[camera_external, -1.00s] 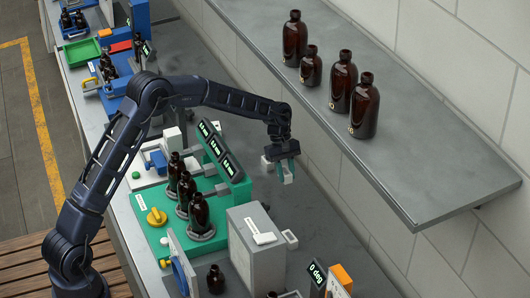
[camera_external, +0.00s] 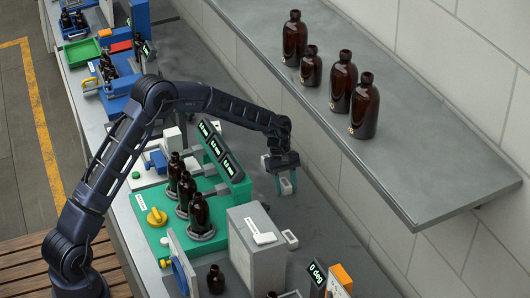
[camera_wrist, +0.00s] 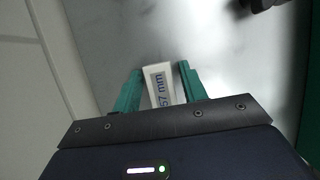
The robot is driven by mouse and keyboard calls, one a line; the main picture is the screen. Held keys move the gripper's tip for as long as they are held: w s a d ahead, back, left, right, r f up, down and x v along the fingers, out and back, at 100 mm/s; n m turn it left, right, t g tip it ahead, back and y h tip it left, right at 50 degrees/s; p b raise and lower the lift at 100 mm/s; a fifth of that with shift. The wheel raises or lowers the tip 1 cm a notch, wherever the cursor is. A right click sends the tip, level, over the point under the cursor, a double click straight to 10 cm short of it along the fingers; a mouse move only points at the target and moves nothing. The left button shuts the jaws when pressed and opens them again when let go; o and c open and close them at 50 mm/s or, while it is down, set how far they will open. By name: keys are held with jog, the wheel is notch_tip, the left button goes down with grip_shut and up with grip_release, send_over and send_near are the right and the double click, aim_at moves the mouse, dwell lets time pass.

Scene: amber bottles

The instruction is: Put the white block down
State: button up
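I cannot tell whether the block's underside touches the bench.
A green fixture (camera_external: 155,238) with several amber bottles and displays stands left of my gripper. A grey box (camera_external: 256,262) stands in front. A grey shelf (camera_external: 420,165) with amber bottles hangs to the right. Bare bench (camera_external: 325,228) lies right of the grey box.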

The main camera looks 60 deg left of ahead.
jog(key=shift+o, duration=0.3)
jog(key=shift+r, duration=0.1)
jog(key=v, duration=1.2)
jog(key=s+d+r+m+t+y, duration=0.1)
jog(key=s+d+r+m, duration=0.2)
jog(key=s+d+r, duration=0.35)
jog(key=s+d+r+m+y, duration=0.1)
jog(key=s+d+r+m, duration=0.2)
jog(key=s+r, duration=0.65)
jog(key=s+d+r+m+t+y, duration=0.1)
jog(key=s+d+r+m, duration=0.3)
jog(key=s, duration=0.6)
jog(key=s+d+f+m+t, duration=0.1)
jog(key=s+m, duration=0.3)
jog(key=s, duration=1.1)
jog(key=s+d+f+m+t+y, duration=0.1)
jog(key=s+d+m, duration=0.3)
jog(key=s, duration=1.1)
jog(key=shift+d+f+t, duration=0.15)
jog(key=shift+d+t, duration=0.05)
jog(key=shift+t, duration=0.1)
jog(key=shift+o, duration=0.4)
